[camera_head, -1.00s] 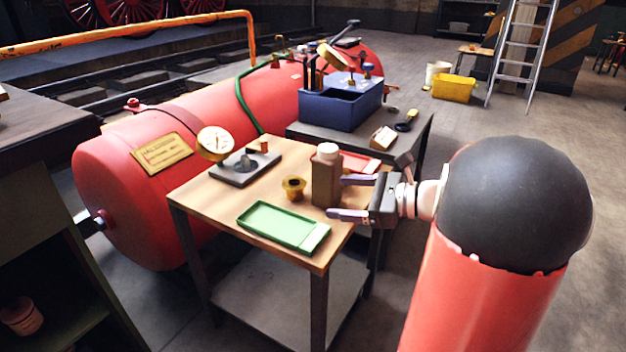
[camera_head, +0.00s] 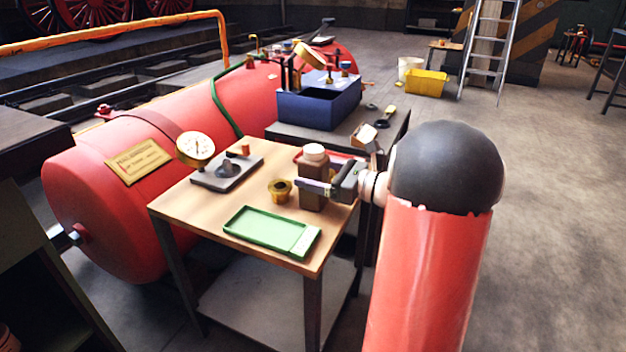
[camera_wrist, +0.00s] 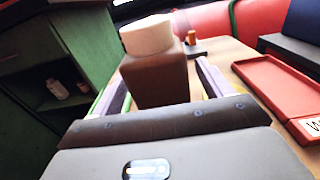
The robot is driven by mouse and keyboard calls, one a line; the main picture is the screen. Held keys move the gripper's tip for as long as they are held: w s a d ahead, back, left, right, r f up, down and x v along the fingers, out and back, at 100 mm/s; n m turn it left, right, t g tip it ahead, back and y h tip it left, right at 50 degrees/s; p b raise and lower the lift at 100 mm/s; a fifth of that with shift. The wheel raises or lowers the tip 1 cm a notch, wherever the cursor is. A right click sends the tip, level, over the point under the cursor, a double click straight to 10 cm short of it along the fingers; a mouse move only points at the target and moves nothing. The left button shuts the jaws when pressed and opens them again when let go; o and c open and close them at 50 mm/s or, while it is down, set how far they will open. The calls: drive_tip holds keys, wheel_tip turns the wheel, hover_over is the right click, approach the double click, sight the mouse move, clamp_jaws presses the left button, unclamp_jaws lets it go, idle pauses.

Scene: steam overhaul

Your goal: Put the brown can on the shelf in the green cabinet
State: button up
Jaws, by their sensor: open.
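The brown can (camera_head: 314,190), a squarish brown body with a pale cap, stands upright on the wooden table. It also shows in the wrist view (camera_wrist: 156,82), upright between the fingers. My gripper (camera_head: 316,186) is open and level at the can's mid-height, with one finger passing across its near side. In the wrist view my gripper (camera_wrist: 160,76) has a finger on each side of the can; I cannot tell whether either touches it. The green cabinet (camera_wrist: 77,42) is at the left of the wrist view, with a shelf (camera_wrist: 62,102) holding small pale containers.
The wooden table (camera_head: 195,207) also holds a green tray (camera_head: 270,232), a brass cup (camera_head: 280,190), a gauge on a plate (camera_head: 228,173) and a red tray (camera_wrist: 283,88) beside the can. A red boiler (camera_head: 90,200) lies behind. Open floor (camera_head: 560,230) spreads at the right.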

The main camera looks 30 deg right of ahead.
drive_tip(key=x, duration=0.2)
drive_tip(key=shift+w+a, duration=0.2)
drive_tip(key=c, duration=1.5)
